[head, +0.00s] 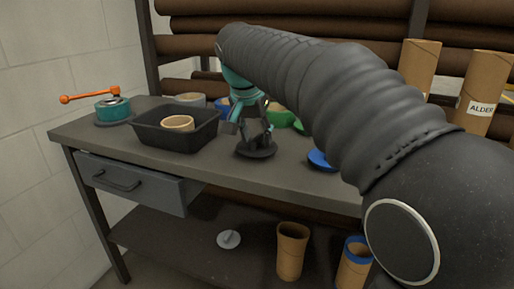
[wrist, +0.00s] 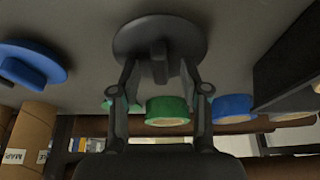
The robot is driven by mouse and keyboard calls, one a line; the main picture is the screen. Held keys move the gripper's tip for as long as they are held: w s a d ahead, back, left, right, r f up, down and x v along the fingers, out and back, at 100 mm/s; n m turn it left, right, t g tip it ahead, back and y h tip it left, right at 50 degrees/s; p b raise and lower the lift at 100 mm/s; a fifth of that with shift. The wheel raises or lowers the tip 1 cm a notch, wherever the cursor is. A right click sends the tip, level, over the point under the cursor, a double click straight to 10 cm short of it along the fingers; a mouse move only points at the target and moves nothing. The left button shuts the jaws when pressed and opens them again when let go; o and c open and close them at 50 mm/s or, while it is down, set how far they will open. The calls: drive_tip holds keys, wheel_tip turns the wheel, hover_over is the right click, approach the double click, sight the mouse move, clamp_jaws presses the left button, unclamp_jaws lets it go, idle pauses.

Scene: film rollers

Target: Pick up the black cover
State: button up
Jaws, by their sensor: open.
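The black cover (head: 257,152) is a round disc with an upright grip bar, lying on the bench top. In the wrist view the black cover (wrist: 135,37) is at top centre, its bar standing out toward my gripper (wrist: 158,68). My fingers are open, one on each side of the bar, with a gap visible on both sides. In the head view my gripper (head: 254,136) points down directly over the cover; its fingers hide part of the bar.
A black tray (head: 150,133) holding a cardboard ring stands left of the gripper. A blue cover (head: 319,159) lies to the right, partly behind my arm. Green (wrist: 167,111) and blue (wrist: 231,108) rolls stand nearby. An orange-handled device (head: 112,108) is at the far left.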

drive_tip(key=shift+f, duration=0.2)
clamp_jaws()
drive_tip(key=shift+r, duration=0.2)
